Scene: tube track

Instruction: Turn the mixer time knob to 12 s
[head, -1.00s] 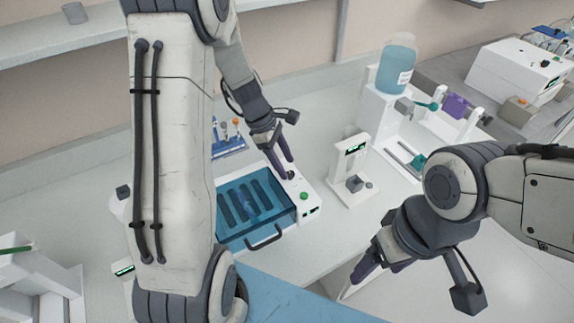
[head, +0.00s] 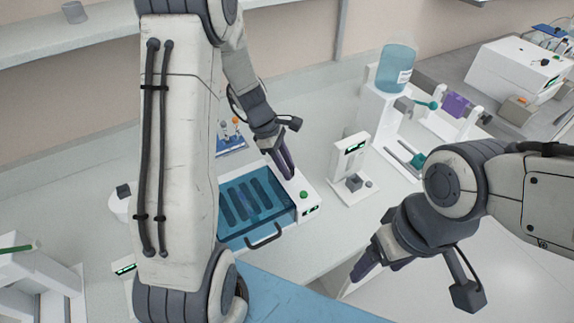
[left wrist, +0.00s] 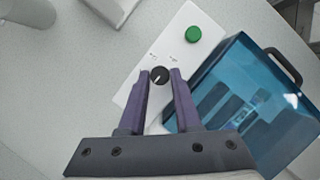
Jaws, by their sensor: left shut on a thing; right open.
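The mixer is a white unit (head: 312,193) with a blue see-through lid (head: 250,203), a green button (head: 303,195) and a small display (head: 310,209) too small to read. In the left wrist view its black time knob (left wrist: 159,75) sits between my left fingertips, with a pale pointer line on it and tiny unreadable marks beside it. My left gripper (head: 288,172) reaches down onto the mixer's panel and is shut on the knob, also seen in the left wrist view (left wrist: 160,79). My right gripper (head: 366,268) is open and empty, off to the right.
A white stand with a display (head: 349,158) is right of the mixer. A dispenser with a blue bottle (head: 396,70) is behind it. A blue rack (head: 231,143) is behind the mixer. The lid's dark handle (head: 264,238) sticks out in front.

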